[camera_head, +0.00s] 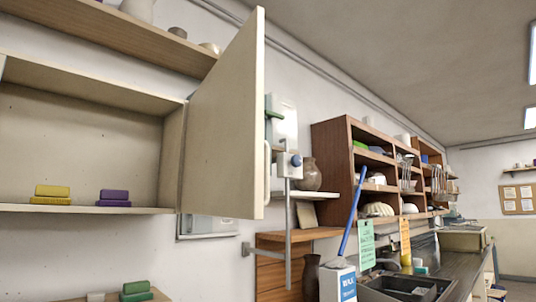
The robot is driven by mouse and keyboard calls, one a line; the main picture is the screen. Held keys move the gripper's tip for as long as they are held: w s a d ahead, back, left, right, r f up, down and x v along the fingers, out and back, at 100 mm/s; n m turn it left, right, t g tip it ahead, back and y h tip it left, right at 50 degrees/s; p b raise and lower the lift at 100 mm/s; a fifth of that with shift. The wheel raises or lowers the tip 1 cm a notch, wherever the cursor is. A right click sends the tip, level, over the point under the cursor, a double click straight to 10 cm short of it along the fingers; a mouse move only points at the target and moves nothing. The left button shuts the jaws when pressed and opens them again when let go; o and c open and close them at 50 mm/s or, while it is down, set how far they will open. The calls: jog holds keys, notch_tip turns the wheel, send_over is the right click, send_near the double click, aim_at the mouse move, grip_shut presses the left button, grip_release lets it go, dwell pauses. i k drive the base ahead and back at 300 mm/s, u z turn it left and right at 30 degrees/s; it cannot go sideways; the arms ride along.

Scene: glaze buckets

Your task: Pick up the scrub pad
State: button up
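No single scrub pad can be told for certain. On the floor of the open wall cupboard (90,209) lie a yellow pad-like block (52,191) and a purple one (114,195), each on a thin layer of similar colour. Green pad-like blocks (136,288) lie on a lower surface at the bottom left, partly cut off by the frame edge. My gripper is not in view.
The cupboard door (226,125) stands open, sticking out to the right of the blocks. A brown shelf unit (337,150) holds bowls and jars. A white box (338,284), a blue stick (352,212) and a sink (418,284) are at lower right.

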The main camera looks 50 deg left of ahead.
aim_at(45, 194)
jog(key=z, duration=0.05)
jog(key=i, duration=1.95)
jog(key=u, duration=1.65)
jog(key=i, duration=0.1)
jog(key=u, duration=2.3)
jog(key=i, duration=1)
jog(key=z, duration=0.35)
